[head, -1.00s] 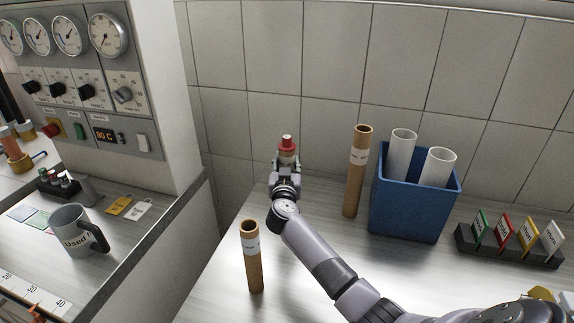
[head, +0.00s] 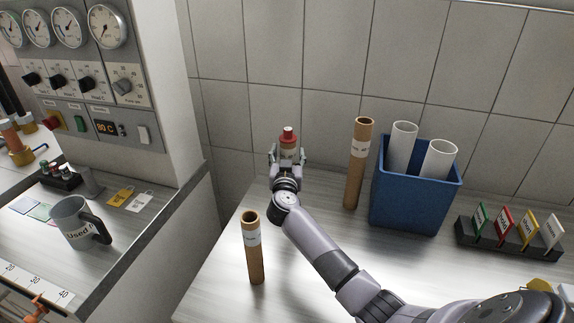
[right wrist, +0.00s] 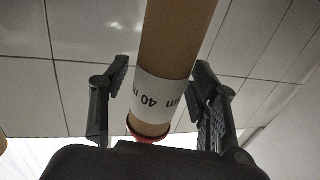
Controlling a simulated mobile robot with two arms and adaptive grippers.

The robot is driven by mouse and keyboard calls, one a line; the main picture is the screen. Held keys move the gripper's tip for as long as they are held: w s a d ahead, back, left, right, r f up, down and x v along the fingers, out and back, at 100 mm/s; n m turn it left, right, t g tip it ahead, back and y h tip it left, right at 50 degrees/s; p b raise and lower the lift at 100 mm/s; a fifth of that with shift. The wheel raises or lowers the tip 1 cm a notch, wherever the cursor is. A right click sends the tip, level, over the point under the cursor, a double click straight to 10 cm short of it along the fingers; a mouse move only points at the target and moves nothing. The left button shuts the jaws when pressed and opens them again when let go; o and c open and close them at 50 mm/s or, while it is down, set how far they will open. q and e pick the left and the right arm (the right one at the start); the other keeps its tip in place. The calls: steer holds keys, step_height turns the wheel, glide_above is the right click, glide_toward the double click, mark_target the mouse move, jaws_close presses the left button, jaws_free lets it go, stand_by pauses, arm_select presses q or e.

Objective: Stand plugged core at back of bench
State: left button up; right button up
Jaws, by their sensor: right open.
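The plugged core (head: 289,141) is a brown cardboard tube with a red plug in its top, upright at the back of the bench (head: 330,225) near the tiled wall. My right gripper (head: 288,158) is open around it, one finger on each side. In the right wrist view the core (right wrist: 180,38) with its white "40 mm" label passes between the spread fingers, with gaps on both sides. The core's foot is hidden behind my gripper in the head view, so its contact with the bench does not show. My left gripper is not in view.
An open brown core (head: 253,250) stands front left of my arm. Another (head: 355,170) stands right of the gripper, beside a blue bin (head: 408,205) holding white tubes. A card rack (head: 510,238) is at right. A gap separates the left counter with a grey mug (head: 75,225).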

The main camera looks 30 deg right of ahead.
steer(key=v, duration=1.2)
steer(key=shift+p, duration=0.3)
steer(key=shift+d, duration=0.1)
